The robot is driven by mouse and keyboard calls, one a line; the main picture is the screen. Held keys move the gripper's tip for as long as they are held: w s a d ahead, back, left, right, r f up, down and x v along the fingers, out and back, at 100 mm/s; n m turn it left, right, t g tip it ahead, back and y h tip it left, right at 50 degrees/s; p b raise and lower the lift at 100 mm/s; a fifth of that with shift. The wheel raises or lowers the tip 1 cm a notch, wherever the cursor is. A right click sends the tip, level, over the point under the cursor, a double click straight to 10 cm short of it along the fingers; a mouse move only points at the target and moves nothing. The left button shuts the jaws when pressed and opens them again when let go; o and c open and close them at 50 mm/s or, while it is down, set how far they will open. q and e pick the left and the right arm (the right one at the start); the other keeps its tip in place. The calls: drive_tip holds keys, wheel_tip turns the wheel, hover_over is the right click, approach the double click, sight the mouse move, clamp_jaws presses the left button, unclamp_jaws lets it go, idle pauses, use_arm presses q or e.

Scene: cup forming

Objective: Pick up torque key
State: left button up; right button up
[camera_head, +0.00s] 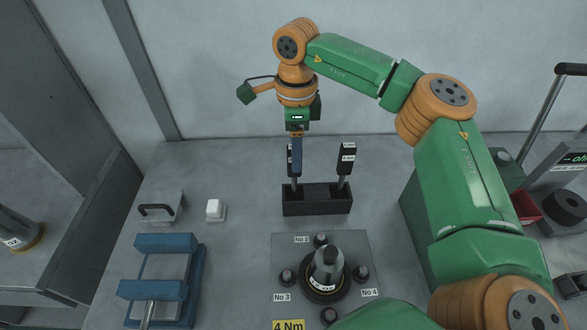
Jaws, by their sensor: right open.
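Two black torque keys with white labels stand upright in a black holder (317,206) on the grey table. The right torque key (346,160) is in clear view. The left torque key (291,163) is mostly hidden behind my right gripper, with part of its handle and its lower shaft showing. My right gripper (296,168) points down at the left key's handle and is open. I cannot tell whether its fingers touch the key. My left gripper is not in view.
A cup-forming fixture (326,270) with several dark knobs stands on a plate in front of the holder. A blue vise (152,290), a small white block (215,209) and a handled grey block (161,206) are at the left. A red bin (525,208) is at the right.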

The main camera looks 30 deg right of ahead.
drive_tip(key=shift+f, duration=0.6)
drive_tip(key=shift+w+f, duration=0.25)
drive_tip(key=shift+f, duration=0.1)
clamp_jaws()
